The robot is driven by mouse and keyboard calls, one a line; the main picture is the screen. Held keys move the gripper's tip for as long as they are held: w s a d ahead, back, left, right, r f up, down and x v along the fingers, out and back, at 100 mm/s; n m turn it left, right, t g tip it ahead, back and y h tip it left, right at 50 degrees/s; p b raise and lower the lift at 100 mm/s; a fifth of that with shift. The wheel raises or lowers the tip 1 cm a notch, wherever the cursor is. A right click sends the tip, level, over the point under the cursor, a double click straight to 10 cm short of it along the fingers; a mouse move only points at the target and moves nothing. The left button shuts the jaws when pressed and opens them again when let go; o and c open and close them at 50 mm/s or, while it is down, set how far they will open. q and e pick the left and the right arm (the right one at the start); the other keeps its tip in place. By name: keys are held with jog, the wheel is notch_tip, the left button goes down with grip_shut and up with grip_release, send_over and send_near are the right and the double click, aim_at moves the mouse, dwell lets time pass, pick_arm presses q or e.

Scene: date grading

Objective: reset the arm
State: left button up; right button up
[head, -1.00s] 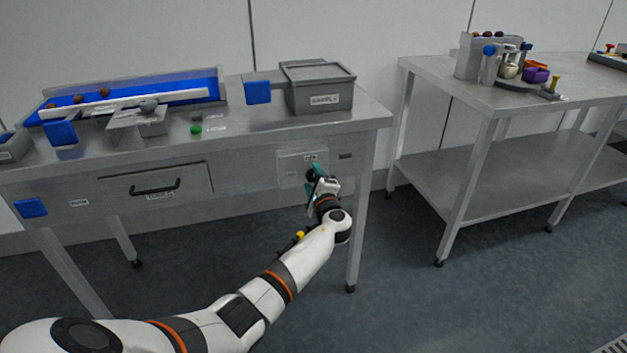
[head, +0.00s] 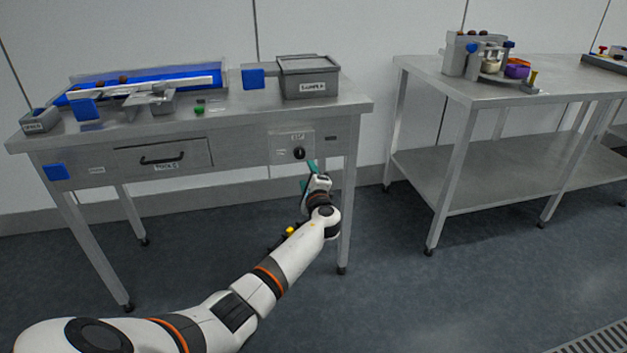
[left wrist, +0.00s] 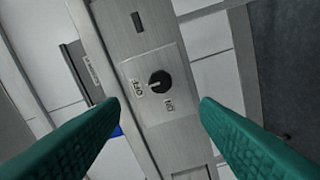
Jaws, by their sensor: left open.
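My left arm reaches in from the bottom left in the head view. My left gripper (head: 309,177) is just below and in front of the switch plate on the table's front. In the left wrist view its two green fingers (left wrist: 160,115) are spread wide with nothing between them. A black rotary knob (left wrist: 159,83) sits on that plate, ahead of the fingers and apart from them, with labels OFF and ON beside it. The knob also shows in the head view (head: 299,153). My right gripper is in neither view.
The steel table (head: 235,120) holds a blue-lined tray (head: 146,84) and a lidded grey box (head: 308,77). Its front has a drawer (head: 162,157) with a black handle. A second steel table (head: 500,92) stands at right with a grey machine (head: 460,56). Open floor lies between.

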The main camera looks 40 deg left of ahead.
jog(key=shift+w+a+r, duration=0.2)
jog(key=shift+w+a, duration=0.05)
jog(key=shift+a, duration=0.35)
